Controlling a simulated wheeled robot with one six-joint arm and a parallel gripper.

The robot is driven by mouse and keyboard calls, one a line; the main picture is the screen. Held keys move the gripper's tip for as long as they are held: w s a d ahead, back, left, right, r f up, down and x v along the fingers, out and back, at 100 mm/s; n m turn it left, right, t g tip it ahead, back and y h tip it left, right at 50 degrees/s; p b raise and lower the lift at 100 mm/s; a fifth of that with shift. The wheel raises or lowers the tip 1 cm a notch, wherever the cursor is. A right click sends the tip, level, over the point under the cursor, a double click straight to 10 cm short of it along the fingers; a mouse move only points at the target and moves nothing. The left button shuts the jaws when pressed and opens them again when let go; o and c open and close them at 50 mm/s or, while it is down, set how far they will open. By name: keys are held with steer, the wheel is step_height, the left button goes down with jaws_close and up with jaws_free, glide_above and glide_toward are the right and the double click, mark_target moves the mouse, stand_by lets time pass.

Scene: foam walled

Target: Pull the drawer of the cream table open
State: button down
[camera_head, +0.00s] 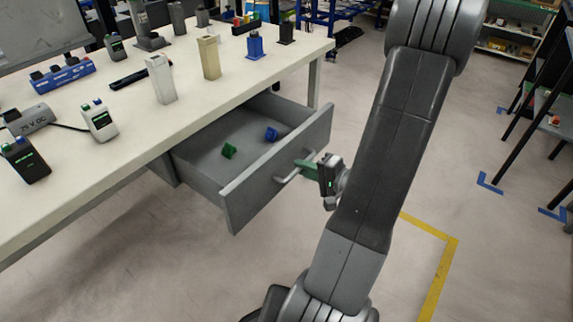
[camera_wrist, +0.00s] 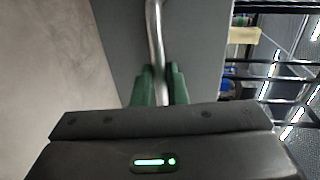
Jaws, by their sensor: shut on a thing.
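The cream table (camera_head: 120,150) fills the left of the head view. Its grey drawer (camera_head: 277,172) stands well out from under the tabletop, and its inside shows. A green block (camera_head: 229,151) and a blue block (camera_head: 271,134) lie on the drawer's floor. My gripper (camera_head: 304,168) is at the metal bar handle (camera_head: 288,179) on the drawer front. In the wrist view my green fingers (camera_wrist: 159,88) are shut around the handle bar (camera_wrist: 154,35), with the grey drawer front (camera_wrist: 200,40) behind it.
Several bottles, boxes and devices stand on the tabletop, among them a white box (camera_head: 161,79) and a blue power strip (camera_head: 62,74). The floor right of the drawer is clear, with yellow tape (camera_head: 437,270). Shelving and a dark rack (camera_head: 545,95) stand at the far right.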

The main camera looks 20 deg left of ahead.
steer(key=shift+f+v, duration=0.15)
steer(key=shift+v, duration=0.6)
steer(key=shift+f+v, duration=0.2)
steer(key=shift+v, duration=0.6)
steer(key=c, duration=1.5)
jaws_free()
steer(key=shift+o, duration=0.2)
steer(key=shift+d, duration=0.1)
steer(key=p+v, duration=0.1)
steer(key=v, duration=1.2)
steer(key=shift+s+d, duration=0.2)
steer(key=shift+d, duration=0.1)
steer(key=b+x, duration=0.1)
steer(key=x, duration=1.2)
steer(key=shift+w+a, duration=0.2)
steer(key=shift+a, duration=0.15)
